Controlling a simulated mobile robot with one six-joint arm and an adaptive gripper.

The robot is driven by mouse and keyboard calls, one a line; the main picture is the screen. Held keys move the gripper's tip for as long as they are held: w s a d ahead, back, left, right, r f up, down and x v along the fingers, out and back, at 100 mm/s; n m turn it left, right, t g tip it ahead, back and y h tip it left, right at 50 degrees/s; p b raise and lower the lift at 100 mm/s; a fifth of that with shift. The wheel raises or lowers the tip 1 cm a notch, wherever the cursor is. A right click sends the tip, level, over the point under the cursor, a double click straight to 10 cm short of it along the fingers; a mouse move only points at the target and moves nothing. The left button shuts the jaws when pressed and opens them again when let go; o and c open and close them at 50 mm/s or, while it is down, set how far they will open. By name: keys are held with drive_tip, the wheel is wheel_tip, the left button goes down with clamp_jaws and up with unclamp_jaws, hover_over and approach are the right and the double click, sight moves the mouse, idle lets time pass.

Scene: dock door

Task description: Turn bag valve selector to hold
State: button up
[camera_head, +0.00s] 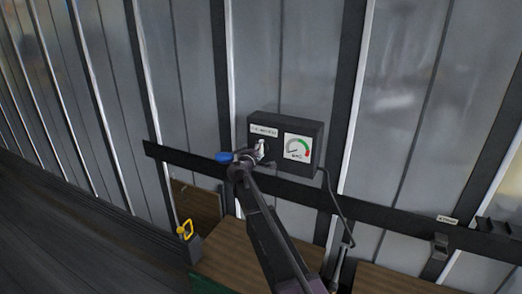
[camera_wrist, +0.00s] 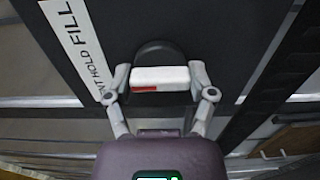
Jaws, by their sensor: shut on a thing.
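The bag valve box (camera_head: 309,128) is a dark box on the ribbed metal wall, with a white label strip and a round gauge (camera_head: 298,147) on its face. In the wrist view, the selector (camera_wrist: 160,79) is a white bar with a red mark at its lower left, on a dark round base. My gripper (camera_wrist: 160,80) has a finger at each end of the bar and is shut on it. The label (camera_wrist: 75,45) beside it reads "HOLD" and "FILL", with an earlier word partly hidden. In the head view, my gripper (camera_head: 258,150) is at the box's left side and hides most of the selector.
A dark rail (camera_head: 390,212) runs along the wall below the box. A cable (camera_head: 332,205) hangs from the box's right. A blue object (camera_head: 224,157) is left of my gripper. A yellow handle (camera_head: 185,229) stands at lower left, near brown boxes (camera_head: 228,260).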

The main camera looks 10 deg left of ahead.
idle(0.4)
drive_tip(key=o, duration=1.1)
drive_tip(key=shift+w, duration=0.1)
drive_tip(key=v, duration=1.2)
drive_tip(key=shift+d, duration=0.1)
